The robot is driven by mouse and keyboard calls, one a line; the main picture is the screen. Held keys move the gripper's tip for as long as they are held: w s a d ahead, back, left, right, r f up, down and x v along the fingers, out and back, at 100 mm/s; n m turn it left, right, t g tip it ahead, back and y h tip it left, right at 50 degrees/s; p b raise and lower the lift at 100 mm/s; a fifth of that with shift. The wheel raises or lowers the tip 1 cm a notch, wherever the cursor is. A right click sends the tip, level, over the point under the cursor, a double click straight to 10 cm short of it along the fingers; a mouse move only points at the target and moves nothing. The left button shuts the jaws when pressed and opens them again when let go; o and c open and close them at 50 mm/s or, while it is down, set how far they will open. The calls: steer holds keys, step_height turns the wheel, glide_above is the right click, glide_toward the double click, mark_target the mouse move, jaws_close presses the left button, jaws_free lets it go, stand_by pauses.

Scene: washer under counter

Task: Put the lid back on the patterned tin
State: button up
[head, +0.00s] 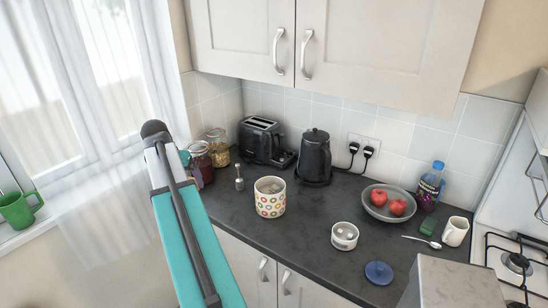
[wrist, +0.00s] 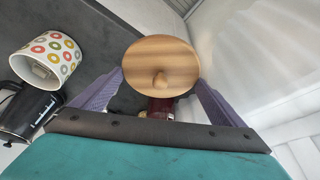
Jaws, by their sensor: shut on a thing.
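The patterned tin (head: 270,203) is white with coloured rings and stands upright and open on the dark counter. Pale contents show inside. It also shows at the upper left of the wrist view (wrist: 47,62). In the head view my teal arm hides the lid and most of the gripper.
A kettle (head: 314,160) and toaster (head: 262,140) stand behind the tin, glass jars (head: 218,150) to its left. A small open white pot (head: 345,237), a blue lid (head: 379,273) and a bowl of red fruit (head: 376,213) are to its right. Counter before the tin is clear.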

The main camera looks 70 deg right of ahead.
steer(key=s+d+r+m+g+p, duration=0.1)
steer(key=s+d+m, duration=0.1)
steer(key=s+d, duration=0.3)
steer(key=s+d+r+m+g+p, duration=0.1)
steer(key=s+d, duration=0.5)
steer(key=s, duration=0.6)
steer(key=s+d+r+m+g+p, duration=0.1)
steer(key=s+d+m+p, duration=0.1)
steer(key=s+d+m, duration=0.3)
steer(key=s+d, duration=0.1)
steer(key=s, duration=0.3)
steer(key=shift+s+d+p, duration=0.15)
steer(key=shift+d+p, duration=0.05)
steer(key=shift+p, duration=0.2)
steer(key=shift+f, duration=0.1)
steer(key=shift+f+b, duration=0.7)
steer(key=shift+f, duration=2.4)
steer(key=shift+f+b, duration=0.25)
steer(key=shift+b, duration=0.1)
steer(key=o, duration=0.7)
